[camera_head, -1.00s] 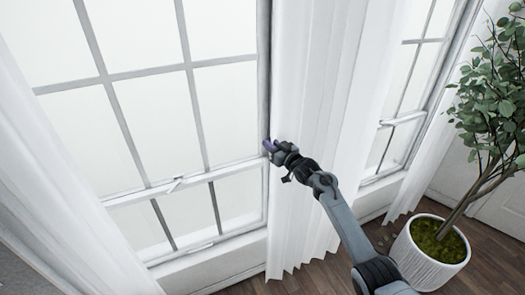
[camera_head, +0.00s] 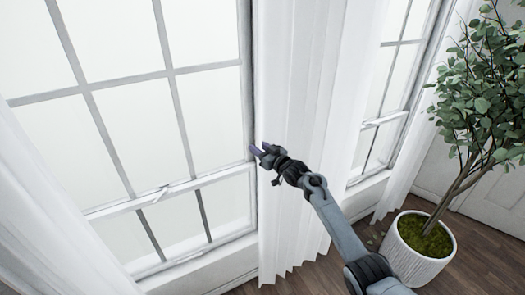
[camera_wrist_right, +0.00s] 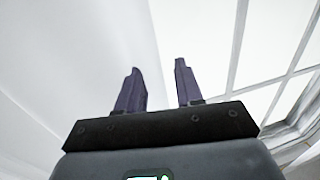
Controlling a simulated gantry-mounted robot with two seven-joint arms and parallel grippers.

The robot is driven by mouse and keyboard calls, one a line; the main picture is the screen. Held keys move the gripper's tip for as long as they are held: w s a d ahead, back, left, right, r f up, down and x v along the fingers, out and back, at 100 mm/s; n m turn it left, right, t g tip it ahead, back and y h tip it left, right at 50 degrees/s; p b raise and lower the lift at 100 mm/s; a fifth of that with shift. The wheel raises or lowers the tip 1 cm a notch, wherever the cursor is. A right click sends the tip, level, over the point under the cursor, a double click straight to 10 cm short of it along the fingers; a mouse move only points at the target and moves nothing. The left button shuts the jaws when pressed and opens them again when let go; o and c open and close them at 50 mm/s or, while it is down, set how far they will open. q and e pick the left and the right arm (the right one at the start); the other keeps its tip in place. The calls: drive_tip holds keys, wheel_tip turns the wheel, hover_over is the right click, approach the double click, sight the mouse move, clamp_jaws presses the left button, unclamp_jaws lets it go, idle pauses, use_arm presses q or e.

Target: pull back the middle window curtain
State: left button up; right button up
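The middle window curtain (camera_head: 305,110) is a white pleated drape hanging between two windows, its hem just above the floor. My right gripper (camera_head: 259,152) is at the curtain's left edge, beside the window frame. In the right wrist view its two purple fingers (camera_wrist_right: 158,88) stand apart, with white cloth (camera_wrist_right: 75,70) behind and to the left. I cannot tell whether any cloth lies between the fingers. My right arm crosses in front of the curtain's lower right part. My left gripper is not in view.
A large paned window (camera_head: 150,90) is left of the curtain, with its sill below. Another white curtain (camera_head: 45,215) hangs at far left. A potted tree (camera_head: 420,250) stands at right, near my right arm. Wooden floor (camera_head: 480,255) shows at lower right.

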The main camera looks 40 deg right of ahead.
drive_tip(key=shift+s, duration=0.15)
drive_tip(key=s, duration=1)
drive_tip(key=shift+s+b, duration=0.3)
drive_tip(key=shift+b, duration=0.05)
drive_tip(key=shift+d, duration=0.1)
